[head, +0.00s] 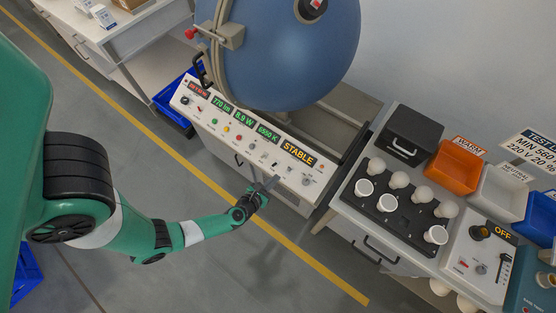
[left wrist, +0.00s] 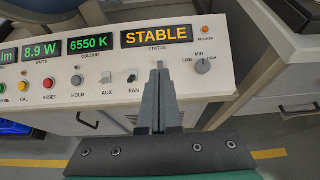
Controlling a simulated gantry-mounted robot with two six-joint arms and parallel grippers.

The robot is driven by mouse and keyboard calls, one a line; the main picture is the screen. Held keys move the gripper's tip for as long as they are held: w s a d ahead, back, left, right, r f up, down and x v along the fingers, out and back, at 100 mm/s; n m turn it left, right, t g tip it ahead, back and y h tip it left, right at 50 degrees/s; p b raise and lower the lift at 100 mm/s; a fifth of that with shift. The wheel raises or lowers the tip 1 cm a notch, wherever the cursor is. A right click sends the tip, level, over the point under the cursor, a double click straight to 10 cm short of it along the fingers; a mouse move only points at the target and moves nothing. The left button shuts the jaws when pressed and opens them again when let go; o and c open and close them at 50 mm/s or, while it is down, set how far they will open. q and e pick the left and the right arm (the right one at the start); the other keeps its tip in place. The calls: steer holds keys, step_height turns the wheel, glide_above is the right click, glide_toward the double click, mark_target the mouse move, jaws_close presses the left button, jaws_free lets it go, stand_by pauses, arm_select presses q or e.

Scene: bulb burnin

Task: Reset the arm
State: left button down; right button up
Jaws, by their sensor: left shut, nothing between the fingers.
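My left gripper (head: 264,186) is shut and empty, held in front of the control panel (head: 245,135) of the blue sphere machine. In the left wrist view its closed fingers (left wrist: 160,78) point at the panel just below the STATUS display (left wrist: 157,36), which reads STABLE. The fingertips overlap a small switch there; I cannot tell whether they touch it. The FAN switch (left wrist: 132,76) is just left of the fingers and the LOW-MID-HIGH knob (left wrist: 203,66) is to their right. My right gripper is not in view.
The blue sphere (head: 285,50) stands behind the panel. On the right, a bench holds a black tray of several bulbs (head: 388,204), an orange bin (head: 453,168), a white bin (head: 500,190) and a test unit reading OFF (head: 478,258). The floor in front of the panel is clear.

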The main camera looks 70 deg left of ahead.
arm_select(q)
steer(key=shift+s+d+r, duration=0.3)
steer(key=shift+s+r, duration=0.1)
steer(key=shift+r, duration=0.15)
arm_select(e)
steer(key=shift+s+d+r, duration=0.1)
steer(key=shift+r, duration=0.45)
